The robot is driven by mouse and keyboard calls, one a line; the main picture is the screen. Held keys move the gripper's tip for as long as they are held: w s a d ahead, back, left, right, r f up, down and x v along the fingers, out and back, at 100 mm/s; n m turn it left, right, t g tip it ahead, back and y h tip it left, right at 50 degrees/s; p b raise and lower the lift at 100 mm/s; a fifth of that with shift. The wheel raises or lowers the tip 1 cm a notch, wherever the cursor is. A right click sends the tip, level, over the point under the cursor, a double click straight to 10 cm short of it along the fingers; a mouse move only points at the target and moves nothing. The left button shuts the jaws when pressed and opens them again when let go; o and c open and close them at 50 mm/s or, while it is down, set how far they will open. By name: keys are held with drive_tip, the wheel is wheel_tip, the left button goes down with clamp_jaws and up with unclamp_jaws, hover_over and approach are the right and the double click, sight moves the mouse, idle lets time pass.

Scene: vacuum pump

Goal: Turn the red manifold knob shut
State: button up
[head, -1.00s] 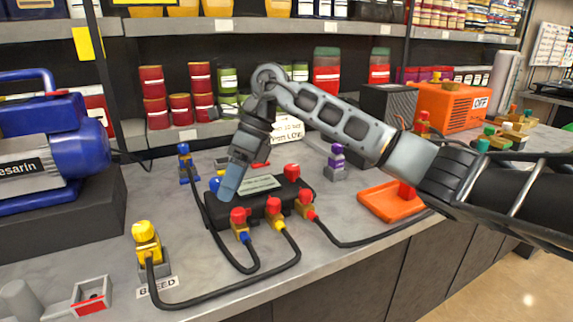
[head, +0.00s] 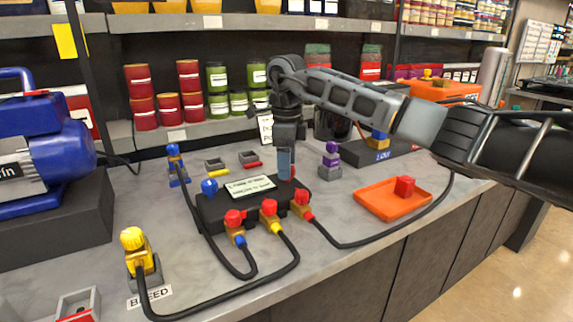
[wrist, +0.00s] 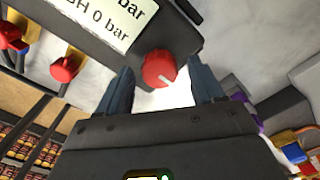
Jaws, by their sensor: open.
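The black manifold (head: 240,205) lies on the grey bench with a white label plate on top and a blue knob (head: 209,187) at its left end. My gripper (head: 286,168) points down over the manifold's right end and hides the red knob in the head view. In the wrist view the round red manifold knob (wrist: 158,68), with a short white mark near its lower edge, shows at the manifold's edge. My open gripper (wrist: 164,80) has one finger on each side of it, with gaps visible. I cannot tell whether the fingertips reach down to the knob's height.
Several hoses with red caps (head: 234,218) plug into the manifold's front; one runs to the yellow bleed fitting (head: 133,245). A purple-topped fitting (head: 331,160) stands right of my gripper. A blue pump (head: 40,150) stands left.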

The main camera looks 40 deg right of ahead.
drive_tip(key=shift+f, duration=0.45)
drive_tip(key=shift+c, duration=0.3)
drive_tip(key=c, duration=1)
